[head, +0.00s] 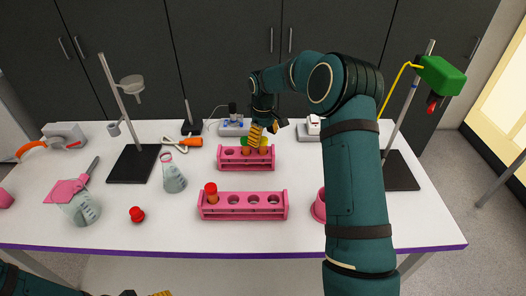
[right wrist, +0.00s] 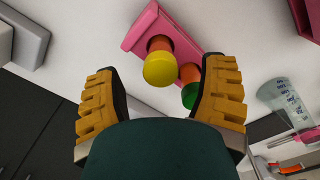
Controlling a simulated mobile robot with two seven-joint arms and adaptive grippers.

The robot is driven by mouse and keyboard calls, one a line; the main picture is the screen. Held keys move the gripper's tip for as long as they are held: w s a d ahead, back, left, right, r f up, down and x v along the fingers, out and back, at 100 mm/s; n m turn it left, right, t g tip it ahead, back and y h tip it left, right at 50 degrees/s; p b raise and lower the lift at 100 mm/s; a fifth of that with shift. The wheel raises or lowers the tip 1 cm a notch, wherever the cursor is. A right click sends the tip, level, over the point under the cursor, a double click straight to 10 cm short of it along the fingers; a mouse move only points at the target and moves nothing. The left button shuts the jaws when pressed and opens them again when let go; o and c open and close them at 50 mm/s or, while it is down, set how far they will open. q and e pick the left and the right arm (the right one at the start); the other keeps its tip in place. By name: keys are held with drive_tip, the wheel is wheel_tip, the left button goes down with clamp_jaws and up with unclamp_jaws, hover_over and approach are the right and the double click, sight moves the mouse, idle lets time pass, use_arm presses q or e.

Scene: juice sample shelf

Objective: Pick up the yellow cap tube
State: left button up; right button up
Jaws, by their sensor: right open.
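The yellow cap tube (head: 264,142) stands in the back pink rack (head: 246,167), partly covered by my right gripper (head: 263,130). In the right wrist view the yellow cap (right wrist: 160,68) lies between the two yellow fingers of my right gripper (right wrist: 160,75), with clear gaps on both sides. That gripper is open and empty. A green cap tube (head: 245,141) stands in the same rack, left of the yellow one; its green cap (right wrist: 190,95) also shows in the wrist view. Only a bit of my left gripper (head: 158,293) shows at the bottom edge.
A front pink rack (head: 243,213) holds a red cap tube (head: 211,193) at its left end. A flask (head: 172,175), a beaker (head: 84,211) and a loose red cap (head: 136,214) stand to the left. Stands rise at left (head: 122,105) and right (head: 403,95).

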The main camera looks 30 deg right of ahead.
sight(263, 152)
wheel_tip(263, 152, down, 4)
drive_tip(key=shift+w+f, duration=0.1)
clamp_jaws()
idle(0.4)
